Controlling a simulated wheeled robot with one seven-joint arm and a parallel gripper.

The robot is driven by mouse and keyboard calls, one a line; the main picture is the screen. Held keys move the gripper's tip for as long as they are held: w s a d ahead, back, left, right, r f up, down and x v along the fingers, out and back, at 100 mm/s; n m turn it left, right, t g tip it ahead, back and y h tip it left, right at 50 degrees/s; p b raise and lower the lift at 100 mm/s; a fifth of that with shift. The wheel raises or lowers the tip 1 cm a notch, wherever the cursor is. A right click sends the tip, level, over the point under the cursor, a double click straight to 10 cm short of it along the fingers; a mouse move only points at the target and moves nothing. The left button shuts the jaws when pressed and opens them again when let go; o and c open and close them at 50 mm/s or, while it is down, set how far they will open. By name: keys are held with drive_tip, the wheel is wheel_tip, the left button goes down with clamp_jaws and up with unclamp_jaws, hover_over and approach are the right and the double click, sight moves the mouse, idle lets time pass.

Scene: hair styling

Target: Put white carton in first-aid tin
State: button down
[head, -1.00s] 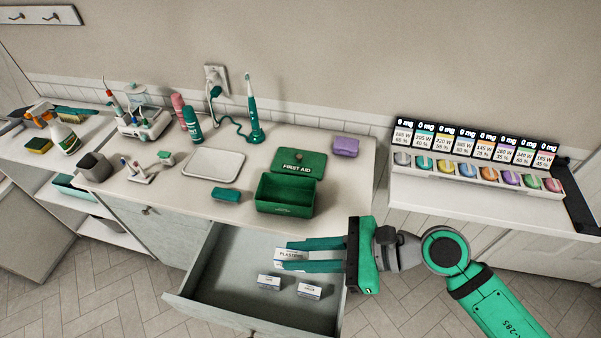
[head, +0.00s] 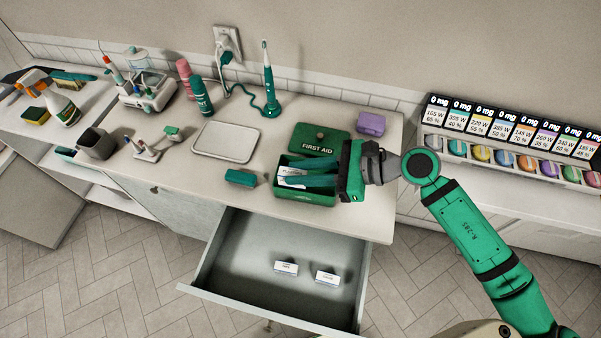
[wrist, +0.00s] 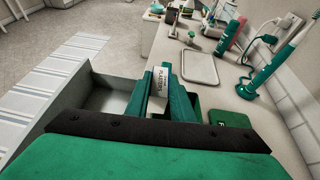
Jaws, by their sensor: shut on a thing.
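The white carton (head: 292,171), with plasters lettering, is held between my gripper's fingers. My gripper (head: 305,180) is shut on it, coming in from the right over the open green first-aid tin (head: 305,196). The carton lies within the tin's outline in the head view; how far it is below the rim, I cannot tell. The tin's lid (head: 319,142) stands open at the back, lettered FIRST AID. In the wrist view the carton (wrist: 159,88) shows between the two teal fingers, and part of the lid (wrist: 232,119) shows to the right. The tin's inside is mostly hidden.
Two small white boxes (head: 286,267) (head: 327,277) lie in the open drawer (head: 230,275) below. A teal box (head: 241,178) and a white tray (head: 226,142) are left of the tin. A purple box (head: 371,123) stands behind at right.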

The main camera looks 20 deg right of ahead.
drive_tip(key=w+f, duration=0.3)
drive_tip(key=w+d+f, duration=0.1)
drive_tip(key=f, duration=0.1)
drive_tip(key=shift+w+f, duration=0.2)
drive_tip(key=shift+f, duration=0.05)
drive_tip(key=shift+w+d+f, duration=0.1)
drive_tip(key=shift+w+f, duration=0.1)
drive_tip(key=shift+f, duration=1.5)
drive_tip(key=shift+f, duration=0.1)
drive_tip(key=c, duration=1.5)
unclamp_jaws()
drive_tip(key=shift+c, duration=0.2)
drive_tip(key=shift+r, duration=0.2)
drive_tip(key=v, duration=1.2)
drive_tip(key=shift+s, duration=0.15)
